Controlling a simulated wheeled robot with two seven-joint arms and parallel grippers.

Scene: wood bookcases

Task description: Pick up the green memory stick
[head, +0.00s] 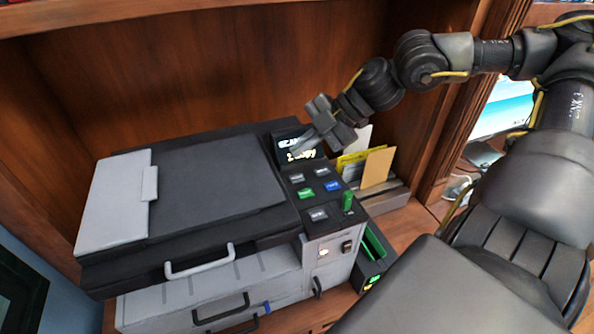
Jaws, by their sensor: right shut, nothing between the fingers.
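A small green stick (347,200), which looks like the memory stick, stands upright at the right edge of the printer's button panel. My right gripper (306,143) is up and to the left of it, in front of the printer's small screen (301,156). Its fingers are shut and empty, pointing down and left, apart from the stick. It hides part of the screen. My left gripper is out of view.
The printer (215,185) fills the left and middle of the shelf. A black box with a green strip (373,243) stands beside its right side. A holder with yellow and tan cards (377,168) is behind. A bookcase post (455,110) rises at right.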

